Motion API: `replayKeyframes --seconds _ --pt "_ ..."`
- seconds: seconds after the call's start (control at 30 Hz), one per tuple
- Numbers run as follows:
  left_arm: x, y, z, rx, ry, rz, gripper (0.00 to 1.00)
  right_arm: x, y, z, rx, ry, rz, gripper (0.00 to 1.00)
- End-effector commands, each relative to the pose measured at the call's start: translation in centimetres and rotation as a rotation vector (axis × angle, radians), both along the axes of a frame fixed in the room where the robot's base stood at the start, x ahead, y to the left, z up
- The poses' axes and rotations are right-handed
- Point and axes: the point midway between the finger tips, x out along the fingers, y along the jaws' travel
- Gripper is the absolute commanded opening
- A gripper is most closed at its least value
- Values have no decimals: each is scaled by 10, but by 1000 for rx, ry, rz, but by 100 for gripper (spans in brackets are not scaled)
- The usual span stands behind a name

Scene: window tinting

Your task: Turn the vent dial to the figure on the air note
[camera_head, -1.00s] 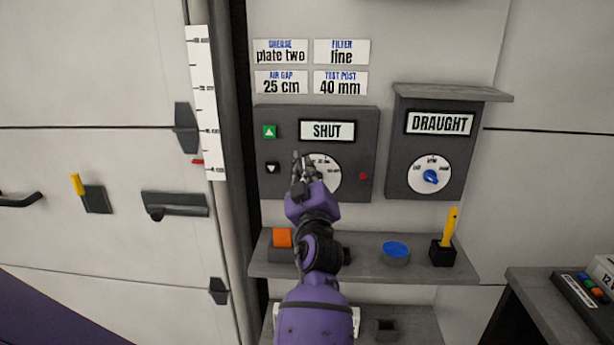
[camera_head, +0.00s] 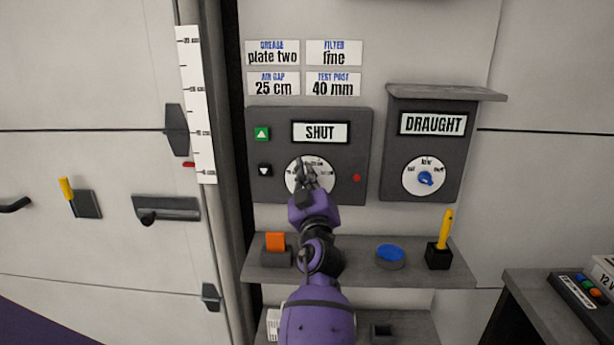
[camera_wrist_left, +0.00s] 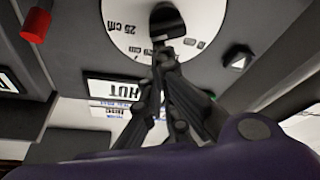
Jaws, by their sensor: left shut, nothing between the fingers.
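The air gap note (camera_head: 273,84) reads "25 cm" and is on the wall above the dark panel (camera_head: 347,117). The panel's display (camera_head: 320,132) reads "SHUT". Below it is a round white dial (camera_head: 325,186), its middle partly hidden by my left gripper (camera_head: 305,166). In the left wrist view the dial (camera_wrist_left: 122,42) carries a "25 cm" mark and a dark knob (camera_wrist_left: 166,20). My left gripper (camera_wrist_left: 164,52) is shut and empty, its tips at or just short of the knob; contact is unclear. My right gripper is not in view.
A draught dial (camera_head: 411,184) with a blue knob is on a second panel at the right. Green (camera_head: 262,134) and black (camera_head: 265,170) buttons flank the dial's left. A shelf (camera_head: 342,268) below holds an orange block, a blue-topped tin (camera_head: 390,254) and a yellow-handled brush.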

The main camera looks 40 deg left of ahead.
Motion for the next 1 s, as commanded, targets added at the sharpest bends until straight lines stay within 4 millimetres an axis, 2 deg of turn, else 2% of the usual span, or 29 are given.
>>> replayKeyframes --seconds 0.03,0.13,0.63,0.77,0.97,1.0 --pt "1 -1 -12 20 19 0 0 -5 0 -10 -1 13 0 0" --pt "3 -4 -11 61 45 0 0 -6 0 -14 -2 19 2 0" --pt "4 -5 -12 89 72 -1 0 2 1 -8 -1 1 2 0" --pt "4 -2 0 89 68 -1 0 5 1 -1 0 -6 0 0" --pt "3 5 46 96 49 -6 0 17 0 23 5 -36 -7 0" --pt "-6 -5 29 94 57 -7 0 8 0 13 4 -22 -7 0"
